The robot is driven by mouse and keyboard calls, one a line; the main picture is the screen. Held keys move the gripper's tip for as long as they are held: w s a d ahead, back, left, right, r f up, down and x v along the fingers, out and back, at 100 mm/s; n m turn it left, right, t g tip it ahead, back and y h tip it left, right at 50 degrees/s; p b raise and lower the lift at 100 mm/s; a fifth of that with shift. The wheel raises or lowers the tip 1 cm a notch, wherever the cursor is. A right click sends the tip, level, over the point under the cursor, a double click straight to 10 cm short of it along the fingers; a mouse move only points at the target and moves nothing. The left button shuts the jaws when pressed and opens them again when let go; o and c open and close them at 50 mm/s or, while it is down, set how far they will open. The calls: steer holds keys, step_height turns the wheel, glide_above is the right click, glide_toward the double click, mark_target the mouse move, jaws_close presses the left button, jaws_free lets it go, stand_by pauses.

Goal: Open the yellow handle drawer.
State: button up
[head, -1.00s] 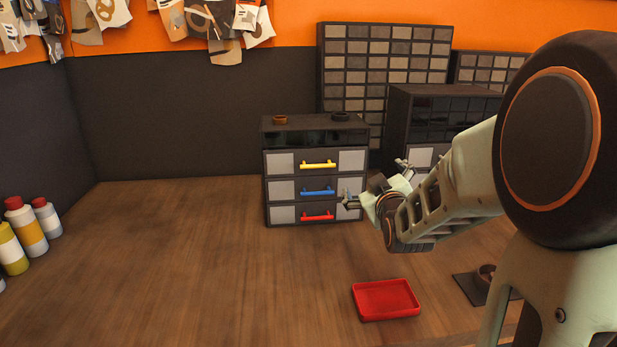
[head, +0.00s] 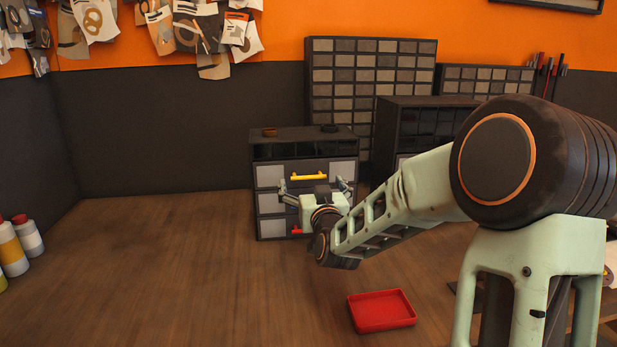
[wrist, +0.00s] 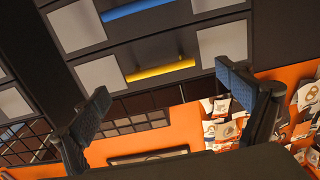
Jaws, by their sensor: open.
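The drawer unit (head: 262,203) stands on the wooden bench, with stacked drawers. The yellow handle (head: 309,176) is on the top large drawer, which looks shut; it also shows in the wrist view (wrist: 160,70), upside down, between and beyond my fingers. The blue handle (wrist: 136,9) is at the top of the wrist view and hidden behind my gripper in the head view. The red handle (head: 297,230) is partly hidden below. My gripper (head: 315,184) is open and empty in front of the drawers, just below the yellow handle in the head view. It also shows in the wrist view (wrist: 165,105).
A red tray (head: 382,311) lies on the bench in front. A second dark cabinet (head: 420,112) and a wall of small drawers (head: 370,70) stand behind right. Bottles (head: 22,240) stand at the left edge. The bench left of the unit (head: 160,250) is clear.

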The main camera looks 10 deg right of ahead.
mark_target(309, 178)
steer(key=shift+w, duration=2.2)
steer(key=shift+c, duration=0.2)
